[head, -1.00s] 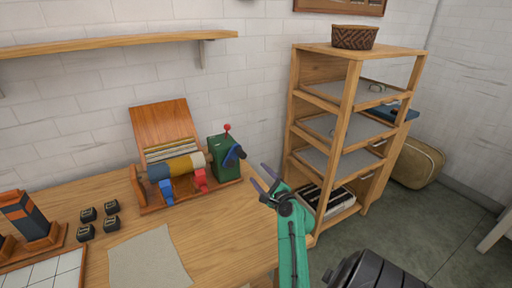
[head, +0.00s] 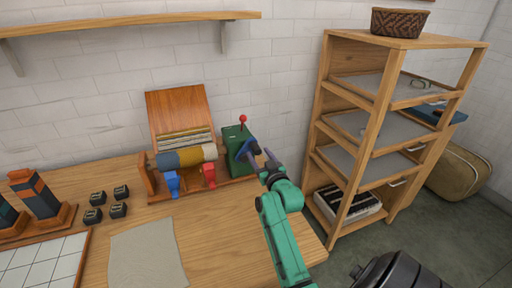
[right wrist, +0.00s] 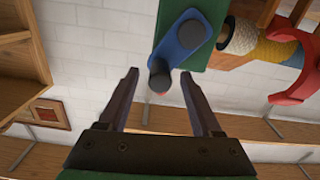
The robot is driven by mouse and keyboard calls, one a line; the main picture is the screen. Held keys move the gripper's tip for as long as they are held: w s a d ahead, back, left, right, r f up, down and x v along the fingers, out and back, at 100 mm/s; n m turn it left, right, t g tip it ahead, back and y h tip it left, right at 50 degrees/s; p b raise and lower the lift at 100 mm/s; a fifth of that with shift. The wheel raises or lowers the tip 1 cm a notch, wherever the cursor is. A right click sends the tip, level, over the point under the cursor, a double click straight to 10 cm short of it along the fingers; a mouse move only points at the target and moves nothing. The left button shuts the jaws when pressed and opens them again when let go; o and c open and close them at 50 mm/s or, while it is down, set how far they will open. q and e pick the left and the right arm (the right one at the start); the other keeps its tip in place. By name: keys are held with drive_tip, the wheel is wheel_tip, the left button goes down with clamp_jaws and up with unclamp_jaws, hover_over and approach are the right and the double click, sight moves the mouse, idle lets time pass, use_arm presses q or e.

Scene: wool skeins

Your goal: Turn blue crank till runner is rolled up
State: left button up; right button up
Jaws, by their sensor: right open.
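The blue crank (head: 249,148) sits on the right side of the green box (head: 234,139) at the end of the roller stand. It also shows in the right wrist view (right wrist: 188,42), with its dark knob (right wrist: 160,80) at the lower end. The runner (head: 188,158), with blue-grey, yellow and cream bands, lies around the roller in front of a tilted wooden board. My right gripper (head: 264,160) is open at the crank. In the right wrist view the knob lies between and just beyond the fingertips (right wrist: 160,80); I cannot tell whether they touch it. My left gripper is not in view.
A red-knobbed lever (head: 243,119) stands on the green box. Blue (head: 172,184) and red (head: 209,175) parts are at the roller's front. A wooden shelf unit (head: 328,130) stands to the right. Several small black blocks (head: 98,198) and a grey cloth (head: 148,256) lie on the table.

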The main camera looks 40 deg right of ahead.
drive_tip(key=x, duration=0.4)
drive_tip(key=shift+r, duration=0.1)
drive_tip(key=shift+c, duration=0.3)
clamp_jaws()
idle(1.0)
